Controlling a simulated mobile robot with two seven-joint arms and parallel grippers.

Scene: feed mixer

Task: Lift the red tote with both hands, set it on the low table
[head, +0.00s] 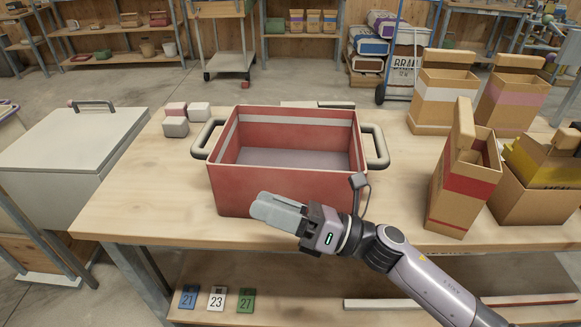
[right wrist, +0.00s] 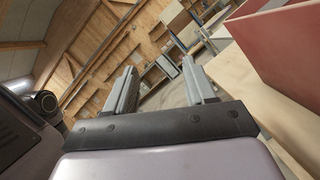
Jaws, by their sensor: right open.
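The red tote (head: 285,188) stands upright and empty on the wooden workbench (head: 135,210). It has a grey handle on its left end (head: 205,137) and another on its right end (head: 376,147). My right gripper (head: 262,207) is in front of the tote's near wall, covering part of its lower right front, and holds nothing. In the right wrist view its two fingers (right wrist: 160,90) are apart, with the tote's red wall (right wrist: 285,45) at the upper right. My left gripper is not in view. I cannot tell which surface is the low table.
Several open cardboard boxes (head: 462,170) stand on the bench right of the tote. Small pale and pink blocks (head: 176,127) lie behind its left end. A white lidded bin (head: 70,140) stands left of the bench.

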